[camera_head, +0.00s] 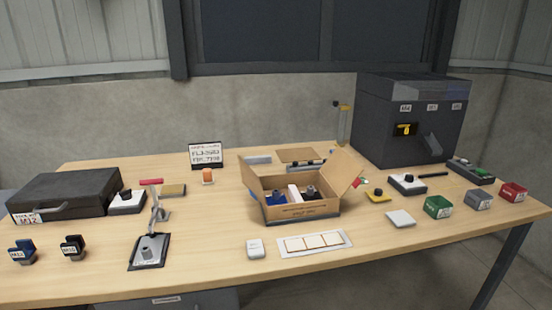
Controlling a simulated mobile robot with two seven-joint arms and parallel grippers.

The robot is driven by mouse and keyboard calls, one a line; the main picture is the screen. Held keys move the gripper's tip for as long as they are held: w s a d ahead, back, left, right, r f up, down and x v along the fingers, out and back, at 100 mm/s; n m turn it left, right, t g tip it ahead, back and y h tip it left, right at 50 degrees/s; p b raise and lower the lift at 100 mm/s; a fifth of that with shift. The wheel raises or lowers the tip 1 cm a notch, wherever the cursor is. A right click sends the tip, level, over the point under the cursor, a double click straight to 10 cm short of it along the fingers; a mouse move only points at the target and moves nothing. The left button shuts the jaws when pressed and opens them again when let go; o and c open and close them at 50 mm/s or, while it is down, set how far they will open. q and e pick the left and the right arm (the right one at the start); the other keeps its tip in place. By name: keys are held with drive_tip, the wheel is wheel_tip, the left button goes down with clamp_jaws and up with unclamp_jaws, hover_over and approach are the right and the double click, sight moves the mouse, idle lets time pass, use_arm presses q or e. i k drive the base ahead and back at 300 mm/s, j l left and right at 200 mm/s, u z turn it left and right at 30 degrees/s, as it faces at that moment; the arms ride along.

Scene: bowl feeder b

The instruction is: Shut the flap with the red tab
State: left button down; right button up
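An open cardboard box (301,211) stands near the middle of the table, with several small items inside. Its right flap (340,170) stands up and leans outward to the right. A small red-orange tab (357,183) shows at that flap's outer edge. The left flap (248,178) also stands up and leans outward to the left. A brown panel (297,154) shows behind the box; I cannot tell whether it is the back flap. Neither of my grippers is in view.
A dark case (66,194) lies at the left, and a metal device on a black base (148,252) stands left of the box. A white tray with tiles (314,241) lies in front. A large dark machine (403,125) stands behind right. Green (437,207) and red (512,193) bins sit at right.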

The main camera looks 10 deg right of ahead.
sight(340, 170)
drive_tip(key=k+l+u, duration=0.1)
drive_tip(key=l, duration=0.75)
drive_tip(key=k+l+u, duration=0.15)
drive_tip(key=l, duration=0.25)
drive_tip(key=k+l+u, duration=0.1)
drive_tip(key=l, duration=0.3)
drive_tip(key=k+l, duration=0.15)
drive_tip(key=l, duration=0.25)
drive_tip(key=k+l+u, duration=0.15)
drive_tip(key=l, duration=0.25)
drive_tip(key=k+l, duration=0.1)
drive_tip(key=l, duration=0.25)
drive_tip(key=k+l+u, duration=0.15)
drive_tip(key=l, duration=0.25)
